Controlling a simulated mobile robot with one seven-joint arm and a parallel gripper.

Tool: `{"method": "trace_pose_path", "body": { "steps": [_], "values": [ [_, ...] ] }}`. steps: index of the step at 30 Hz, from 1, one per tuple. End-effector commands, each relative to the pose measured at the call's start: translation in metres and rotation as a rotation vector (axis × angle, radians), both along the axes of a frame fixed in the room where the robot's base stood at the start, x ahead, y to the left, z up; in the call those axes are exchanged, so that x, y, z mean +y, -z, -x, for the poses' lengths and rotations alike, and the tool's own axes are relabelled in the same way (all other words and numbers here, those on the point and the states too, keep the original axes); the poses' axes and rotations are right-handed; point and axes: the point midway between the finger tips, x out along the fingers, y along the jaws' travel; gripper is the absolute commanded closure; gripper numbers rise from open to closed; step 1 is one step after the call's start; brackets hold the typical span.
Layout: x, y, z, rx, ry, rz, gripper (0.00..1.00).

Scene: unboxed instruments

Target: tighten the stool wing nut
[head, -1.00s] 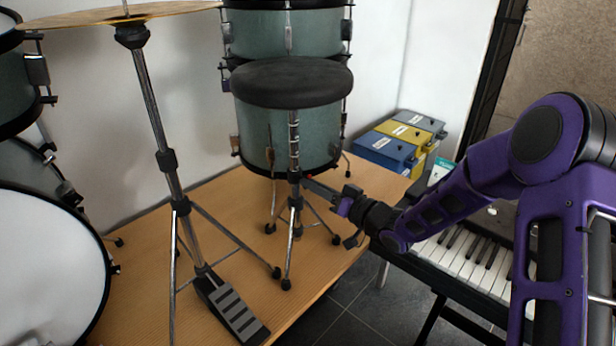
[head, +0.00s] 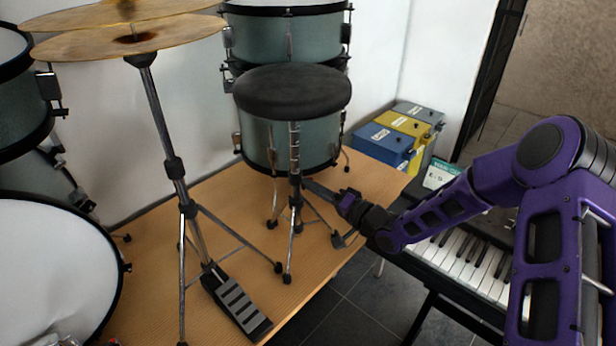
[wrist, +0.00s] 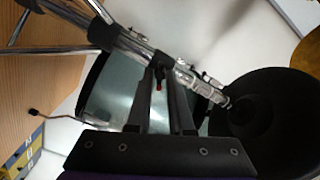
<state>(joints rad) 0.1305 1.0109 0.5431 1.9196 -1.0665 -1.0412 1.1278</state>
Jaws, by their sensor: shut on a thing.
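The drum stool (head: 292,92) has a round black seat on a chrome post and a tripod base, and stands upright on a wooden platform. My gripper (head: 306,183) reaches in from the right to the dark collar (head: 295,178) on the post, below the seat. In the wrist view, the two dark fingers (wrist: 168,80) meet the collar (wrist: 162,49) and are shut on the small wing nut there. The wing nut is mostly hidden by the fingertips, and its angle cannot be told. A small red spot shows between the fingers.
A hi-hat stand (head: 172,165) with a pedal stands left of the stool. Green drums (head: 285,35) are close behind it. A keyboard (head: 460,262) lies under my arm at right. Blue and yellow boxes (head: 388,142) stand at the back right. The platform's (head: 235,205) front edge is near.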

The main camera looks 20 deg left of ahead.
Motion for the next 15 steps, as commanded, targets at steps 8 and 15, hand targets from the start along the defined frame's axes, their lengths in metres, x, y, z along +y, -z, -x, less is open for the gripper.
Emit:
{"method": "trace_pose_path", "body": {
  "steps": [8,15],
  "values": [
    [-0.0001,0.0002,-0.0003,0.020,0.000,-0.010,1.00],
    [-0.0009,-0.0037,-0.0004,0.222,0.003,-0.093,1.00]
  ]
}}
